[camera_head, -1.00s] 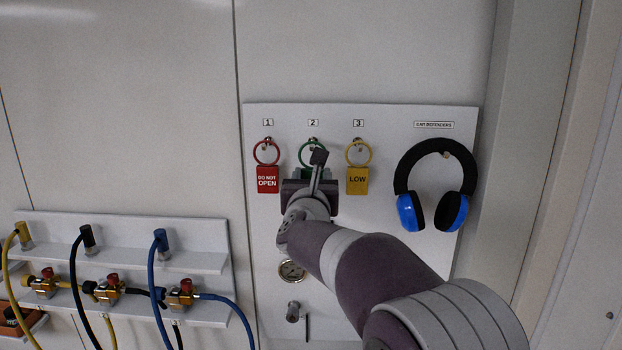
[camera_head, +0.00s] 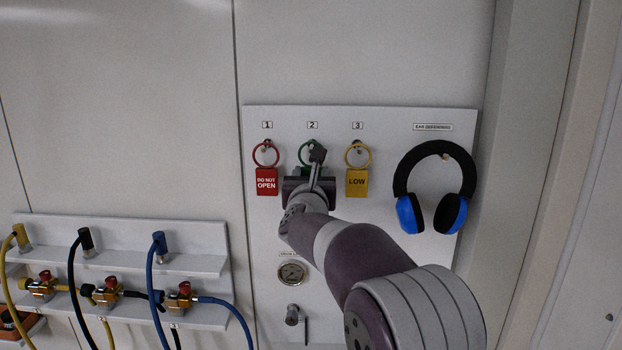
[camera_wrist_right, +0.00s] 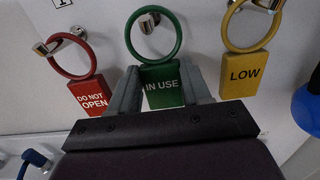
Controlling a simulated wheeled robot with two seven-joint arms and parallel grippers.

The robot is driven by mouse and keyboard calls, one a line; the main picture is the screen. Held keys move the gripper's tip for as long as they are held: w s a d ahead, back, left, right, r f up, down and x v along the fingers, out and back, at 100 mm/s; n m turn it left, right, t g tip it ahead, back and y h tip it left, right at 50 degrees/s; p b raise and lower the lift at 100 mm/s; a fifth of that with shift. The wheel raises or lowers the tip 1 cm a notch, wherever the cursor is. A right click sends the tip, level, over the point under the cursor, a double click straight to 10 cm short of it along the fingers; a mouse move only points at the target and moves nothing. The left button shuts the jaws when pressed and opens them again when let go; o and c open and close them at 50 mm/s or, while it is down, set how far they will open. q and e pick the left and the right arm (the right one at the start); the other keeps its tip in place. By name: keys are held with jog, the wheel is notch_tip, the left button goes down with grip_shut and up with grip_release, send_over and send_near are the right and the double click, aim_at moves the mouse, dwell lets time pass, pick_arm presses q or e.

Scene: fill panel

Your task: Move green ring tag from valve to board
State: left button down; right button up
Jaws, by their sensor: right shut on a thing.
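The green ring tag, marked "IN USE" (camera_wrist_right: 163,86), is at the board (camera_head: 385,275), under label 2. In the right wrist view its ring (camera_wrist_right: 154,36) is around a metal peg (camera_wrist_right: 149,21). My right gripper (camera_wrist_right: 162,88) is shut on the tag's plate, one finger on each side. In the head view the green ring (camera_head: 308,151) shows above my right gripper (camera_head: 311,183), which hides most of the plate. My left gripper is not in view.
A red "DO NOT OPEN" tag (camera_head: 267,182) hangs left and a yellow "LOW" tag (camera_head: 357,183) right, both close to the gripper. Blue ear defenders (camera_head: 410,213) hang farther right. A gauge (camera_head: 291,273) is below. Valves and hoses (camera_head: 178,298) stand on a lower-left shelf.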

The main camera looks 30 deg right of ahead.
dwell(0.3)
jog(key=o, duration=1.1)
jog(key=b+v, duration=0.5)
jog(key=v, duration=0.7)
jog(key=shift+s+a+f+b, duration=0.1)
jog(key=shift+s+b, duration=0.15)
jog(key=shift+b, duration=0.05)
